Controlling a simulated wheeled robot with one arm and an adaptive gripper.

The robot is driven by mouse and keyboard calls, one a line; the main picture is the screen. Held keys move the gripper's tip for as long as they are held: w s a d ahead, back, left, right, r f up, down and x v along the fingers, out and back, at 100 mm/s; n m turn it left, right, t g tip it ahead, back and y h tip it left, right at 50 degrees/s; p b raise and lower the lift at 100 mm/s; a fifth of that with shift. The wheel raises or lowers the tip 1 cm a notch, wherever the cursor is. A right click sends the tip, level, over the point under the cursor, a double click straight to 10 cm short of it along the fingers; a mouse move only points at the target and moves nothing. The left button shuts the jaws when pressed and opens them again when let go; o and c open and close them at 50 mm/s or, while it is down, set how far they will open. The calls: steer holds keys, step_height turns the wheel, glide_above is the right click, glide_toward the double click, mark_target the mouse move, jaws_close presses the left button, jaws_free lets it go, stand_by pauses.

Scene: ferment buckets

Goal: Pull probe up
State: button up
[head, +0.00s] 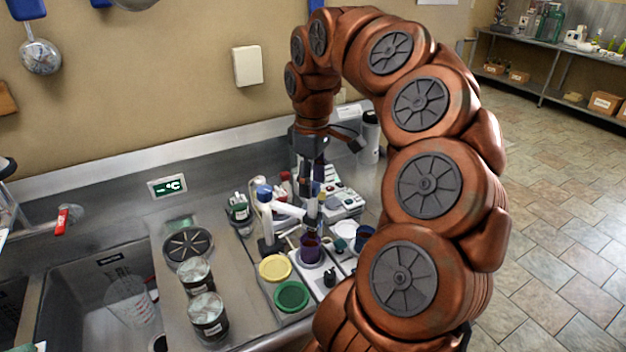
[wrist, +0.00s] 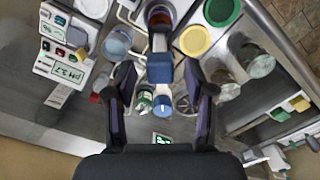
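The probe (head: 312,208) stands upright in a small dark purple cup (head: 311,248). In the wrist view its blue head (wrist: 160,68) shows in the gap between my fingers, with the purple cup (wrist: 158,16) beyond it. My gripper (head: 313,183) points down over the probe. In the wrist view my gripper (wrist: 160,78) is open, with one finger on each side of the blue head and visible gaps. A white holder arm (head: 287,209) reaches beside the probe from a post. The probe's lower end is hidden in the cup.
A pH meter (wrist: 66,66) reading 3.7 stands beside the cup. Yellow (head: 275,268) and green (head: 291,296) lidded cups stand close in front. Jars (head: 208,316), a sink (head: 95,290) and a temperature display (head: 167,186) are to the left. The counter is crowded around the probe.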

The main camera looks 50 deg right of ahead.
stand_by(0.3)
steer(key=shift+r, duration=3.75)
steer(key=shift+c, duration=0.3)
